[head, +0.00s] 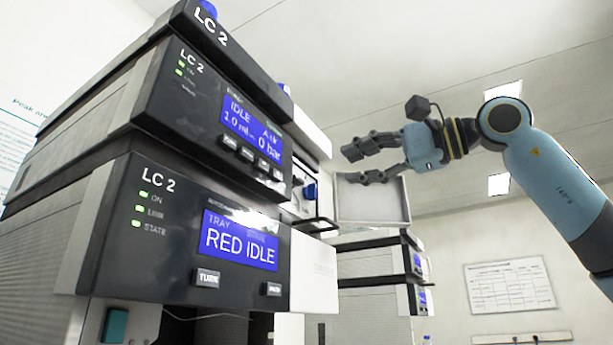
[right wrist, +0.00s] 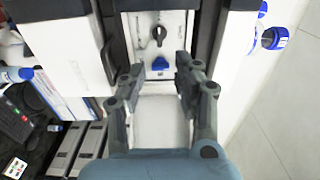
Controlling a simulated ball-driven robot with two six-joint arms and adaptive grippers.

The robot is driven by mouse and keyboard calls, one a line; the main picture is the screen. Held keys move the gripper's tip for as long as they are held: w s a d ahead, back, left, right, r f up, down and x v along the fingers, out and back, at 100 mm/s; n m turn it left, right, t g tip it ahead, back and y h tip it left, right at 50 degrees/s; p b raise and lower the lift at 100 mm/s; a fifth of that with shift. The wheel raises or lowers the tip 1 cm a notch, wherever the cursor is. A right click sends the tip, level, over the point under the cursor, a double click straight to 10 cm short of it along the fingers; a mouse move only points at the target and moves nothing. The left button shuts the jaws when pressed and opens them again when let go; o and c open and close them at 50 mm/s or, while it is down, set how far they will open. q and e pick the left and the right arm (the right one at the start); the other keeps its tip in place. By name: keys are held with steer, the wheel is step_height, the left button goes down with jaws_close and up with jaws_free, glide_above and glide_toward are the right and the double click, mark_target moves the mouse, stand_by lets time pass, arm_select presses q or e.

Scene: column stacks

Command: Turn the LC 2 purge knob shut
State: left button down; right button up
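The LC 2 stack (head: 190,150) fills the left of the head view. Its pump screen reads IDLE and 0 bar. A pale panel on its right side bears a blue knob (head: 310,191). The right wrist view shows this blue knob (right wrist: 160,65) below a black knob (right wrist: 159,36); I cannot read which is labelled purge. My right gripper (head: 352,165) is open and empty, its fingers pointing toward the panel, apart from it. In the right wrist view its fingertips (right wrist: 158,72) lie either side of and short of the blue knob. My left gripper is not in view.
A white tray-like flap (head: 372,203) stands out beside the panel, just below my right gripper. Another instrument stack (head: 378,265) stands behind. Blue-capped bottles (right wrist: 274,39) show at the right in the right wrist view.

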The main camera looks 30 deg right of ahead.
mark_target(300, 180)
steer(key=p+x, duration=0.4)
steer(key=x, duration=0.5)
steer(key=shift+w+a+p, duration=0.15)
steer(key=shift+a+p, duration=0.05)
steer(key=shift+p, duration=0.1)
steer(key=shift+w+a, duration=0.25)
steer(key=shift+w, duration=0.2)
steer(key=shift+f, duration=0.1)
jaws_close()
